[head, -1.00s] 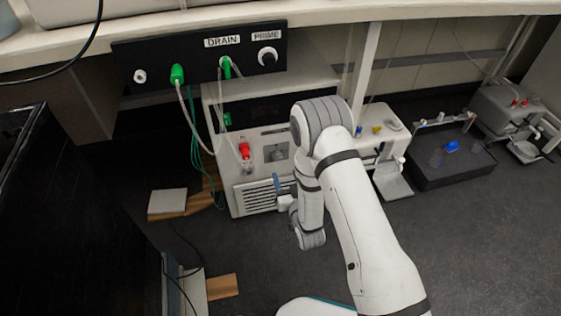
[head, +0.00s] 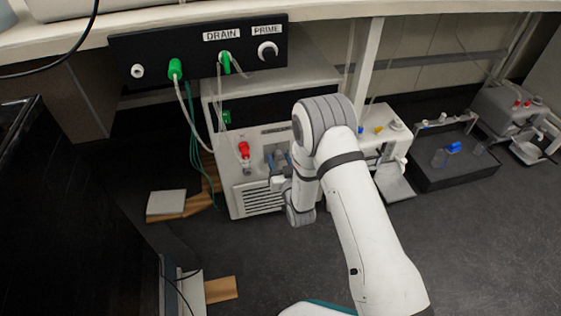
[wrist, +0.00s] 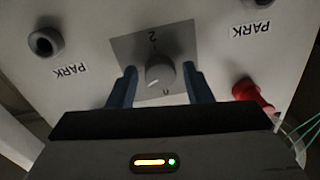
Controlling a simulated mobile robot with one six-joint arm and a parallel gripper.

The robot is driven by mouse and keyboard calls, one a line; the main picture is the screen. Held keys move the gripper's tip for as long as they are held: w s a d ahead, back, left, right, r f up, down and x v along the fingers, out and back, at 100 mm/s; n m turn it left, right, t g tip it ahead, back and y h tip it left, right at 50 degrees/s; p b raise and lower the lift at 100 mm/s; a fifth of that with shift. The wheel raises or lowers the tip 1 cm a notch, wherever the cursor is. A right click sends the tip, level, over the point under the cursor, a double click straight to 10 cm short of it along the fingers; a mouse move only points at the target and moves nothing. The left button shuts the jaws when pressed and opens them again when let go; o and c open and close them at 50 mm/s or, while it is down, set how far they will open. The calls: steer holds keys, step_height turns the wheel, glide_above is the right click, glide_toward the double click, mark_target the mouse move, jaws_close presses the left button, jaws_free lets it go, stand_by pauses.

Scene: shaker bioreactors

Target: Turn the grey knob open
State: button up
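The grey knob (wrist: 160,74) sits on a square grey plate (wrist: 127,55) on the front of the white machine (head: 236,178). In the wrist view a pale pointer line shows on the knob, and a "2" is marked on the plate. My gripper (wrist: 160,82) is open, with one blue finger on each side of the knob. Gaps seem to show between the fingers and the knob, so I cannot see contact. In the head view my gripper (head: 278,161) is at the plate and mostly covers the knob.
A red connector (head: 244,150) is left of the plate. Ports labelled PARK (wrist: 70,71) flank it in the wrist view. A black panel (head: 150,52) with DRAIN and PRIME labels and green connectors is above. Tubes hang at the left. A black tray (head: 440,178) is on the right.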

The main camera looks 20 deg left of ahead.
steer(key=c, duration=0.8)
steer(key=shift+o, duration=0.2)
steer(key=m+b, duration=0.2)
steer(key=m, duration=0.2)
steer(key=shift+f, duration=0.15)
steer(key=m+b, duration=0.2)
steer(key=m, duration=0.2)
steer(key=shift+a+m, duration=0.1)
steer(key=shift+m, duration=0.2)
steer(key=m, duration=0.3)
steer(key=m+t, duration=0.1)
steer(key=m, duration=0.2)
steer(key=shift+r+m+h+b, duration=0.2)
steer(key=shift+m+h+b, duration=0.1)
steer(key=m, duration=0.7)
steer(key=shift+r, duration=0.1)
steer(key=shift+h, duration=0.3)
